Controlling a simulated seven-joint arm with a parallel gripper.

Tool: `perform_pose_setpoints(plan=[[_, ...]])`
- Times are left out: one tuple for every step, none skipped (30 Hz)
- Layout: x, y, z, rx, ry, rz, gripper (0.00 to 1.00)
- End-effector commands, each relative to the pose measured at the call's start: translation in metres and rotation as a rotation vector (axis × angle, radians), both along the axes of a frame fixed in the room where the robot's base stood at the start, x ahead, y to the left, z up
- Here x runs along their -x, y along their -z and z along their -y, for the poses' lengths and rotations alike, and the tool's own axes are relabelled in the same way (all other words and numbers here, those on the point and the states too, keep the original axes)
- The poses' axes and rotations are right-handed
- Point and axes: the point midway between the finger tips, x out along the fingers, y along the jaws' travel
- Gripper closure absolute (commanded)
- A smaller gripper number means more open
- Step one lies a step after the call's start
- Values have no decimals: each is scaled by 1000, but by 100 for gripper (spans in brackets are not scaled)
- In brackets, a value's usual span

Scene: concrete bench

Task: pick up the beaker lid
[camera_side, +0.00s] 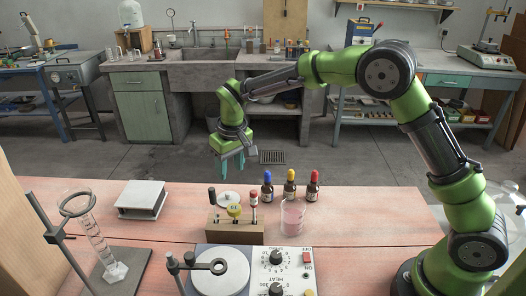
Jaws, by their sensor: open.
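A small pale round disc with a knob, which looks like the beaker lid (229,197), lies on the bench behind a wooden block. The block and its upright tools partly hide it. A clear glass beaker (292,217) with a pinkish look stands to the right of the block. My gripper (230,172) is open and empty, with its teal fingers pointing down. In the picture it appears above the lid, with a visible gap between them. I cannot tell from this one view how well it lines up in depth.
A wooden block (236,231) holds several upright tools. Dropper bottles with blue (267,190), yellow (289,190) and red (312,190) caps stand behind the beaker. A hotplate unit (262,285) is in front. A grey stand (141,198) and a cylinder (98,245) are left. The bench's right side is clear.

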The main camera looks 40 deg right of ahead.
Motion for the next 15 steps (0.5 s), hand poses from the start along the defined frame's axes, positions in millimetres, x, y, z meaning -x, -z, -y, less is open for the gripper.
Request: perform_pose_setpoints(plan=[[-1,12,0,1,1,-5,53],[-2,18,0,1,1,-5,53],[-3,25,0,1,1,-4,53],[-4,30,0,1,0,-3,53],[-5,34,0,1,0,-3,53],[-5,38,0,0,0,-2,53],[-6,41,0,0,0,-1,53],[-6,43,0,-1,1,-1,53],[-7,46,0,-1,1,-1,53],[-7,47,0,-1,2,-1,53],[-7,48,0,-1,2,-1,53],[-8,51,0,-1,2,-1,53],[-9,54,0,-1,1,-1,53],[-10,57,0,-1,1,-1,53],[-12,63,0,-1,1,-2,53]])
